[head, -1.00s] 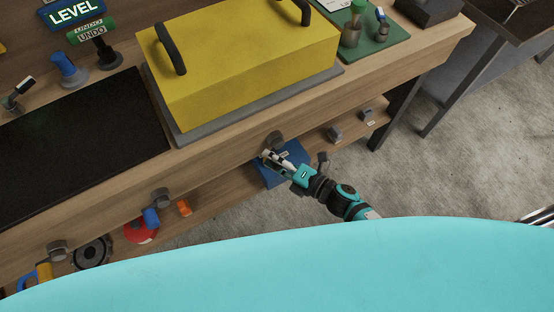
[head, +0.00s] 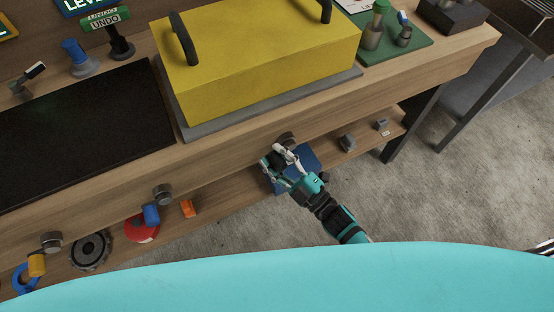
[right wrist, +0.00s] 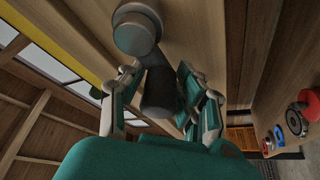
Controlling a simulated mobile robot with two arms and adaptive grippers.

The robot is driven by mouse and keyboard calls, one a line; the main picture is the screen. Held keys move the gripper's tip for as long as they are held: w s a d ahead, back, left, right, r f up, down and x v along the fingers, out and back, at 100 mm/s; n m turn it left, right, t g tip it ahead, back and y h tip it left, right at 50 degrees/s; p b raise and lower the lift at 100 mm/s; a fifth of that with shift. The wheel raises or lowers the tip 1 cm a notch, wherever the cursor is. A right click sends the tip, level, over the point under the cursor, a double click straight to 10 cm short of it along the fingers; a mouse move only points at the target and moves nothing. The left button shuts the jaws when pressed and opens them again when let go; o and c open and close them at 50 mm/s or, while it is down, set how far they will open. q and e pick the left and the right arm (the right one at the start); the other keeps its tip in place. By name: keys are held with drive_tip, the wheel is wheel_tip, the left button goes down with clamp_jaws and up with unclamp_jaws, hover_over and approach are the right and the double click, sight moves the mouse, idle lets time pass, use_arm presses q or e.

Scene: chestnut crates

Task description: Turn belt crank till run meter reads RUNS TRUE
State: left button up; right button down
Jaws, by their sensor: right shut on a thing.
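The crank's round grey hub (head: 287,139) sits on the bench's front edge, below the yellow box. My right gripper (head: 273,156) is at this crank, just below the hub in the head view. The right wrist view shows the hub (right wrist: 136,30) with a dark grey handle (right wrist: 158,97) hanging from it between my two fingers. The right gripper is shut on this handle. The fingers hide part of the handle. No reading of RUNS TRUE is visible; a sign cut off at the top left (head: 85,4) shows only part of LEVEL. My left gripper is not in view.
Two more cranks, one with a blue handle (head: 151,215) and one with a yellow handle (head: 37,264), sit farther left on the front edge. A yellow box (head: 260,65) stands on the bench. A blue box (head: 305,160) is on the lower shelf behind my gripper.

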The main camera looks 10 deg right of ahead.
drive_tip(key=m+t, duration=0.1)
drive_tip(key=m, duration=0.1)
drive_tip(key=r+m+t+h, duration=0.1)
drive_tip(key=m, duration=0.3)
drive_tip(key=shift+w+d+r+t+h, duration=0.1)
drive_tip(key=shift+d+r+t+h, duration=0.1)
drive_tip(key=shift+r+t+h, duration=0.15)
drive_tip(key=shift+m, duration=0.4)
drive_tip(key=c, duration=1)
unclamp_jaws()
drive_tip(key=v, duration=1.2)
drive_tip(key=shift+a, duration=0.1)
